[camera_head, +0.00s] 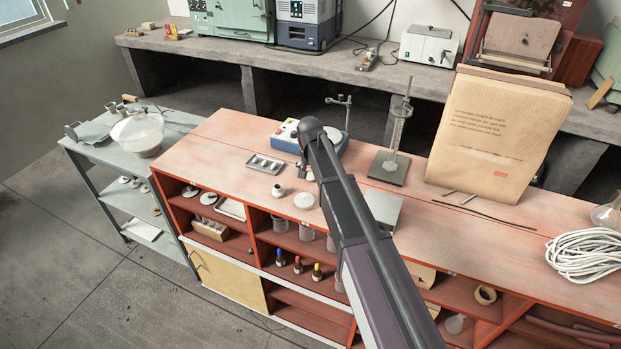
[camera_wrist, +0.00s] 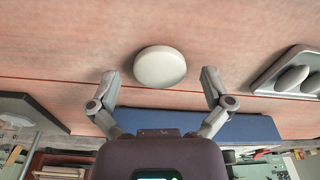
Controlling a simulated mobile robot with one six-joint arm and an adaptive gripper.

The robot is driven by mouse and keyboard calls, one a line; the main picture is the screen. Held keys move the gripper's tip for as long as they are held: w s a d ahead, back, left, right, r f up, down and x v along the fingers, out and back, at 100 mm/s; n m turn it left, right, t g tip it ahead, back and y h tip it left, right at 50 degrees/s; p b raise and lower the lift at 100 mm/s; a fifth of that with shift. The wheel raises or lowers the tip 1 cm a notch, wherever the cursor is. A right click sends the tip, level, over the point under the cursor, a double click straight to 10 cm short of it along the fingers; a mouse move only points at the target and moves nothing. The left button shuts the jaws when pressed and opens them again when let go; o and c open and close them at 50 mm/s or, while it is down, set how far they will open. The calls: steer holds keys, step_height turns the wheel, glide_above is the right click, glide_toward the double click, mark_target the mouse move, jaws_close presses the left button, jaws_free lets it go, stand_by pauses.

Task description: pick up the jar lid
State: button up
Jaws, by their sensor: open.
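The jar lid (camera_wrist: 160,67) looks like a plain off-white, rounded disc lying on the reddish wooden bench top in the wrist view. My gripper (camera_wrist: 160,82) is open, with one finger to each side of the lid's near edge. The fingers are apart from the lid and nothing is between them. In the head view a small pale edge, probably the lid (camera_head: 310,175), shows beside my arm. My arm hides most of that spot and the gripper there.
A metal tray (camera_head: 264,163) lies left of the lid. A white jar (camera_head: 278,190) and a white disc (camera_head: 304,201) sit near the front edge. A blue-based device (camera_head: 287,135) stands behind. A stand (camera_head: 390,167) is to the right.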

mark_target(311, 174)
stand_by(0.4)
steer(key=c, duration=0.8)
steer(key=shift+c, duration=0.2)
steer(key=shift+r, duration=0.2)
step_height(311, 174, up, 3)
steer(key=p, duration=0.3)
steer(key=shift+f, duration=0.1)
steer(key=s, duration=0.5)
steer(key=s+r+p, duration=0.1)
steer(key=s, duration=0.4)
steer(key=s+d+r+p, duration=0.1)
steer(key=s, duration=0.5)
steer(key=shift+d, duration=0.1)
steer(key=shift+s+f, duration=0.1)
steer(key=shift+s, duration=0.05)
